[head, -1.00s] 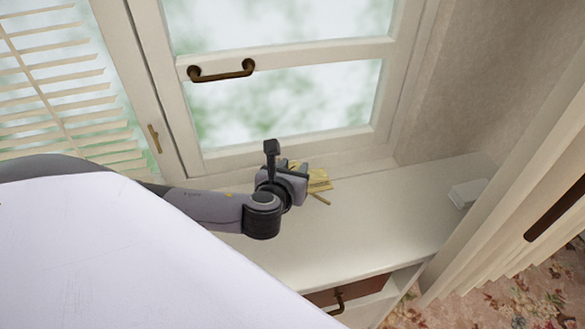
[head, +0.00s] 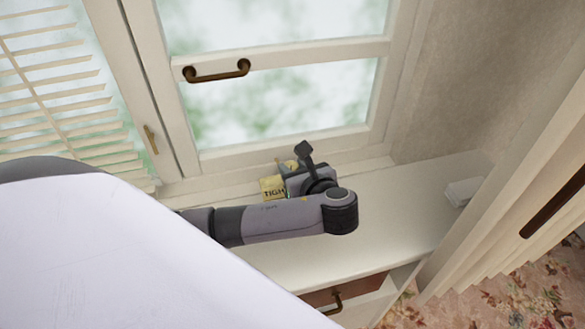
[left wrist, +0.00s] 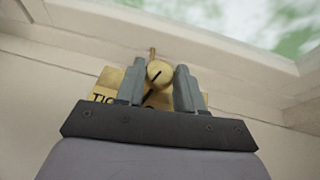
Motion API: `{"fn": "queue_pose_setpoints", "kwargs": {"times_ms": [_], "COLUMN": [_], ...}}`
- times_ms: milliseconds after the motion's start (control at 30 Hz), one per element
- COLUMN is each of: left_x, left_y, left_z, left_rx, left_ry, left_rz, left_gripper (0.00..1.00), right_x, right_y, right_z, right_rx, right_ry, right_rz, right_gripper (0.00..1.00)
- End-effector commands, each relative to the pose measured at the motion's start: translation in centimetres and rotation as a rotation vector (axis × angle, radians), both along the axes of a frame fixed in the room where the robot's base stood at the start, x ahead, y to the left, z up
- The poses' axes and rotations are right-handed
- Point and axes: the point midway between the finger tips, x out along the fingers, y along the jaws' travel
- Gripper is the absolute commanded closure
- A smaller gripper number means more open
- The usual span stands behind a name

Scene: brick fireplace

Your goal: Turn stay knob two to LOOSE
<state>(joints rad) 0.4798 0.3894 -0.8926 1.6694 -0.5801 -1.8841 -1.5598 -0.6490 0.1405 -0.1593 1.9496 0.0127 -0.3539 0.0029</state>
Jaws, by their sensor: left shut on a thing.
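A round brass-coloured knob (left wrist: 160,72) with a dark line on its face sits between the two fingers of my left gripper (left wrist: 159,84) in the left wrist view. The gripper is shut on it. A yellow plate (left wrist: 105,88) lies behind the fingers, with the letters "TIG" showing and the rest hidden. In the head view my left gripper (head: 290,176) is at the window sill, and the plate (head: 272,188) shows "TIGH" to its left. The knob is mostly hidden there by the gripper. My right gripper is not in view.
The window (head: 280,105) with a bronze handle (head: 216,71) stands behind the sill. A small white box (head: 464,192) lies at the sill's right end. The sill (head: 400,215) between it and my arm is clear. Blinds (head: 55,80) hang at left.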

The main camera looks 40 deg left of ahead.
Motion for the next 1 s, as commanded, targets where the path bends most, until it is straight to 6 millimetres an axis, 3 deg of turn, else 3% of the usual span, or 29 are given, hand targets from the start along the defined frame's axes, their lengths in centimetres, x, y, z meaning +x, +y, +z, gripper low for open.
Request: {"fn": "queue_pose_setpoints", "kwargs": {"times_ms": [500, 1000], "left_x": [1.0, 1.6], "left_y": [-0.3, 0.1], "left_z": [0.2, 0.3], "left_rx": [-0.004, 0.002], "left_ry": [-0.002, -0.007], "left_rz": [0.487, 0.775], "left_gripper": [0.93, 0.93], "right_x": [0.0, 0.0], "right_y": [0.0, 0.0], "right_z": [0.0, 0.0], "right_rx": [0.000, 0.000], "right_ry": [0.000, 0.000], "right_rz": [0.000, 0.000], "right_gripper": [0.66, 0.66]}}
